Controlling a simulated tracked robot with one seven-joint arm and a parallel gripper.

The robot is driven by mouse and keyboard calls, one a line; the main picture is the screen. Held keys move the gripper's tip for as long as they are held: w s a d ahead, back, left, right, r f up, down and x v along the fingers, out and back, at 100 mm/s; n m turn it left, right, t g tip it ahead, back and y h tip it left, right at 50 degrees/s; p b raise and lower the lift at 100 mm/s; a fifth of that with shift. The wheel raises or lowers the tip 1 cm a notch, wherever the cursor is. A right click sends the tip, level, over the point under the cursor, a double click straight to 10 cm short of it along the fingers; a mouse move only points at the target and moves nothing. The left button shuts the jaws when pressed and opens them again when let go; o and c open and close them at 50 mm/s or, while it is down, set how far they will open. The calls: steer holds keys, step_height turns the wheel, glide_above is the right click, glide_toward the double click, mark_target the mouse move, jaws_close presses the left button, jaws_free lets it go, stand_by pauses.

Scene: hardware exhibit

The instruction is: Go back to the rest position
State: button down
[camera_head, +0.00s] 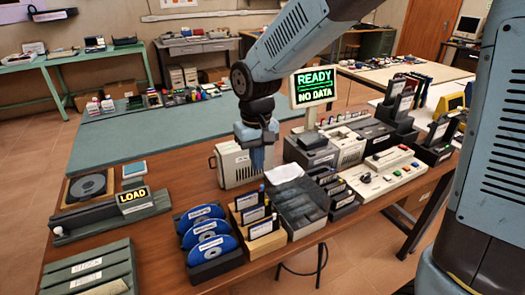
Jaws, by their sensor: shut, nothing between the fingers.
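My gripper (258,163) points down at the end of my blue-grey arm, near the middle of the wooden table (185,180). Its fingers look shut and nothing shows between them. It is in front of a light grey box-shaped unit (232,168), overlapping its right part in the view. I cannot tell whether they touch. A dark grey tray with a white sheet at its back (298,205) lies just in front and to the right of my gripper.
A rack of blue discs (208,240), a wooden card rack (258,225) and a LOAD sign (133,197) stand at the front and left. A READY NO DATA screen (313,87) rises behind right. Keyed consoles (382,172) crowd the right. Bare wood lies left of the grey unit.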

steer(key=s+d+r+m+t, duration=0.2)
steer(key=s+d+r, duration=0.2)
steer(key=d, duration=0.5)
steer(key=s+d+r+m+t, duration=0.1)
steer(key=d+r, duration=0.4)
steer(key=d, duration=0.5)
steer(key=s+d+r+m+t, duration=0.2)
steer(key=s+d+r, duration=0.3)
steer(key=d, duration=0.5)
steer(key=shift+s+d+r+m+t, duration=0.15)
steer(key=shift+s+r+m+t, duration=0.15)
steer(key=shift+s+m, duration=0.45)
